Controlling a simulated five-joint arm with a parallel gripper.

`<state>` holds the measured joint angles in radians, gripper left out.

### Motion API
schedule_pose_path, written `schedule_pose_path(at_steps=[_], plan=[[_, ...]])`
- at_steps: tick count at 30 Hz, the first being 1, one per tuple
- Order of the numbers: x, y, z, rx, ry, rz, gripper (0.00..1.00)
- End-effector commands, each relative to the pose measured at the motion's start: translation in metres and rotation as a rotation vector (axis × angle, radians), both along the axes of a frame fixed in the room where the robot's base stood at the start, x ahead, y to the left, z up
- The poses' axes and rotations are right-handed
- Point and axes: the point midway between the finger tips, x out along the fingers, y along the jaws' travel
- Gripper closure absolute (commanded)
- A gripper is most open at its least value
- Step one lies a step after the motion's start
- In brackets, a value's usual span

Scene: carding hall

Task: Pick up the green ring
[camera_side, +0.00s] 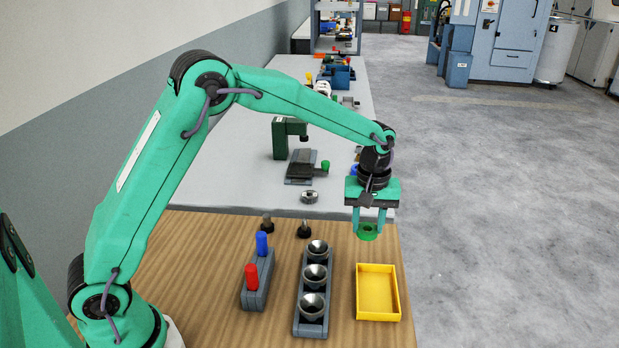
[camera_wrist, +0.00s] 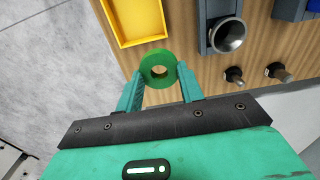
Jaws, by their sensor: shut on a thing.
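The green ring (camera_side: 368,232) is between the two fingers of my gripper (camera_side: 369,222) in the side view. It is held above the back right edge of the wooden table. In the wrist view the green ring (camera_wrist: 147,65) sits between the fingertips of my gripper (camera_wrist: 158,75), with its hole facing the camera. The fingers are shut on it from both sides. Its full outline shows apart from where the fingers touch it.
A yellow tray (camera_side: 360,293) stands empty at the right of the wooden table (camera_side: 200,260). Left of it are a grey rack (camera_side: 300,325) with metal cups and a grey block (camera_side: 258,290) with red and blue pegs. Two dark knobs (camera_side: 304,230) stand behind. A grey bench (camera_side: 235,165) lies beyond.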

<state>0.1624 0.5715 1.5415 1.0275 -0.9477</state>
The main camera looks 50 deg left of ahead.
Motion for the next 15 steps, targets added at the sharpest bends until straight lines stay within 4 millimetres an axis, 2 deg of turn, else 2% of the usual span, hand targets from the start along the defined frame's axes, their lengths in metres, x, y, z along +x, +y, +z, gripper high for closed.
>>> schedule_pose_path(at_steps=[5, 15], plan=[[-0.0045, -0.0073, 0.0052, 0.000, 0.000, 0.000, 0.89], [-0.0050, -0.0081, 0.0058, 0.000, 0.000, 0.000, 0.89]])
